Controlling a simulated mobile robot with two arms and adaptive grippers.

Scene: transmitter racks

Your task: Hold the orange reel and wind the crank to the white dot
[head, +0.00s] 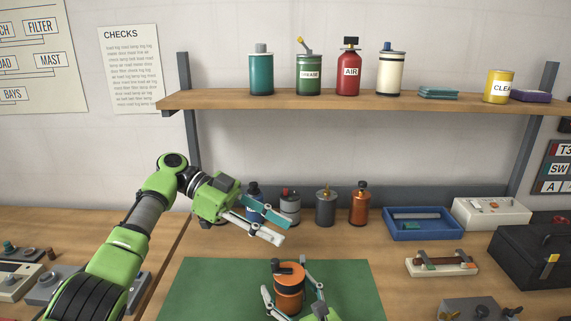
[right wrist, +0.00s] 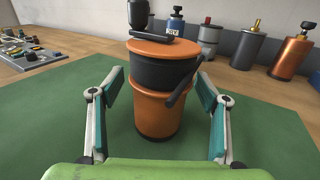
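The orange reel (head: 289,293) stands upright on the green mat (head: 215,280); in the right wrist view the reel (right wrist: 158,112) has a black band around its upper half. A dark crank (right wrist: 150,43) with an upright knob lies across its top. A thin dark bar (right wrist: 186,83) slants down its right side. I cannot make out the white dot. My right gripper (right wrist: 160,76) is open, one finger on each side of the reel, with gaps visible. My left gripper (head: 286,232) is open and empty, above and behind the reel, apart from the crank.
Several small bottles, including a copper one (head: 360,205), stand behind the mat. A blue tray (head: 422,236), a white box (head: 491,214) and a black case (head: 530,258) are to the right. A shelf (head: 330,100) with cans hangs above. The mat's left part is clear.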

